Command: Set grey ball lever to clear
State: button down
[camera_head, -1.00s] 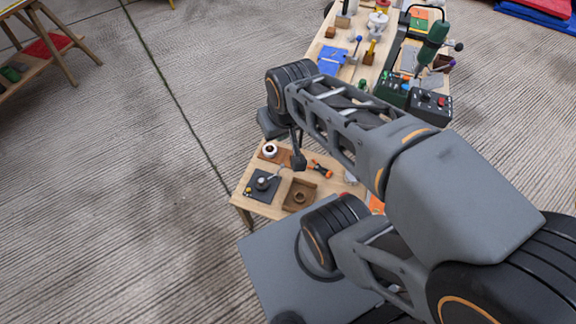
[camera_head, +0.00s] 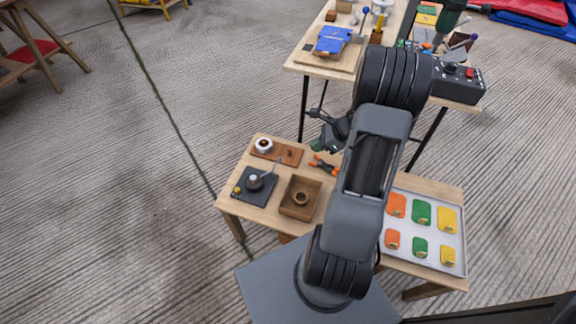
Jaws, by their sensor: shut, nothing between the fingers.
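A dark square plate (camera_head: 243,193) lies on the low wooden table, at its left. On it stands a grey round lever (camera_head: 254,183) with a thin arm pointing up and right to a small grey end near the wooden block. A small orange-yellow spot shows at the plate's left. Any marking for clear is too small to read. My gripper (camera_head: 323,143) is over the far edge of the low table, right of and beyond the lever, apart from it. It looks shut and empty. My arm hides part of the table's middle.
A brown open box (camera_head: 300,198) stands right of the plate. A wooden block with a white ring (camera_head: 264,145) and orange-handled pliers (camera_head: 323,165) lie behind. A tray of coloured cards (camera_head: 398,233) is at right. A cluttered taller table (camera_head: 296,64) stands beyond.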

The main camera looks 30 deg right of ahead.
jog(key=shift+d+f+m, duration=0.2)
jog(key=shift+f+m, duration=0.1)
jog(key=w+a+r+b+x, duration=0.1)
jog(key=b+x, duration=0.3)
jog(key=x, duration=0.9)
jog(key=shift+a+r+b, duration=0.25)
jog(key=shift+a+b, duration=0.05)
jog(key=shift+a, duration=0.05)
